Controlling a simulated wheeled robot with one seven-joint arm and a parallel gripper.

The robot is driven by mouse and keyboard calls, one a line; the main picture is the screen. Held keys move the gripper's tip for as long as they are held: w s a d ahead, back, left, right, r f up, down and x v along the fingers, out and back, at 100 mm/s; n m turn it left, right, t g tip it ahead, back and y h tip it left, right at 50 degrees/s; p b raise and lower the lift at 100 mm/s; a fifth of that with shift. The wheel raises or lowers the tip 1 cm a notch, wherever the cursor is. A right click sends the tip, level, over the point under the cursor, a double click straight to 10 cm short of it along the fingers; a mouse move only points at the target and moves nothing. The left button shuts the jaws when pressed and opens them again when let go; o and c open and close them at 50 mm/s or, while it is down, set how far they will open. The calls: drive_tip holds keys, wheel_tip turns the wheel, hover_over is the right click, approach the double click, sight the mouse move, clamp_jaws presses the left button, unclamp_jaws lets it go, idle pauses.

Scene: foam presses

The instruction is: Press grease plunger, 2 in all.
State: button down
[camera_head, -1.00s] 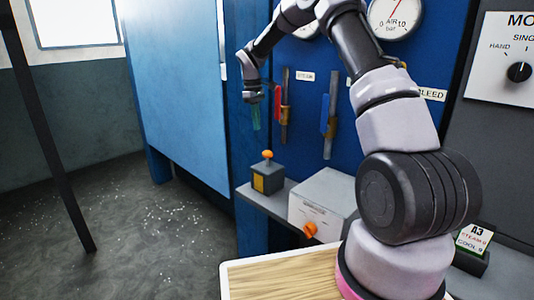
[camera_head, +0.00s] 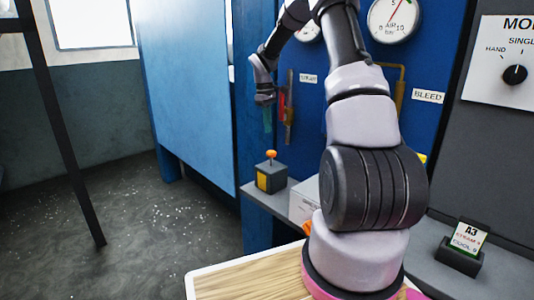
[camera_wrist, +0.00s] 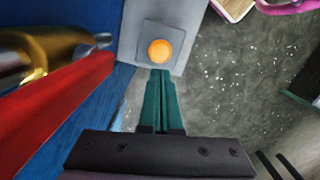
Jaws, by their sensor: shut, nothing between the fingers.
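The grease plunger is a small dark grey box (camera_head: 271,178) with a yellow front label and an orange knob (camera_head: 271,154) on top. It stands upright on the grey shelf. My gripper (camera_head: 267,128) points down above the knob, its green fingers together and empty, with a visible gap to the knob. In the wrist view, the orange knob (camera_wrist: 159,51) shows just beyond the tips of the closed green fingers (camera_wrist: 160,75). The knob appears raised.
The grey shelf (camera_head: 262,202) also holds a white box (camera_head: 303,202), partly hidden by my arm. Red-handled valve gear (camera_head: 284,105) is on the blue panel beside my gripper; its red lever (camera_wrist: 60,105) and a brass part (camera_wrist: 45,55) look close in the wrist view.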

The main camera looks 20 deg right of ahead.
sight(269, 153)
drive_tip(key=shift+f, duration=0.1)
drive_tip(key=shift+s+d+f, duration=0.1)
drive_tip(key=shift+s+f, duration=0.05)
drive_tip(key=shift+f, duration=1.55)
drive_tip(key=shift+s+d+f, duration=0.1)
drive_tip(key=shift+s+f, duration=0.05)
drive_tip(key=shift+f, duration=1.55)
drive_tip(key=shift+f, duration=0.15)
wheel_tip(269, 153, down, 4)
drive_tip(key=shift+f, duration=0.15)
drive_tip(key=shift+w+a+r, duration=0.3)
drive_tip(key=shift+w+a, duration=0.15)
drive_tip(key=shift+w, duration=0.2)
drive_tip(key=shift+w+a+r, duration=0.25)
drive_tip(key=shift+w+a, duration=0.15)
drive_tip(key=shift+w, duration=0.25)
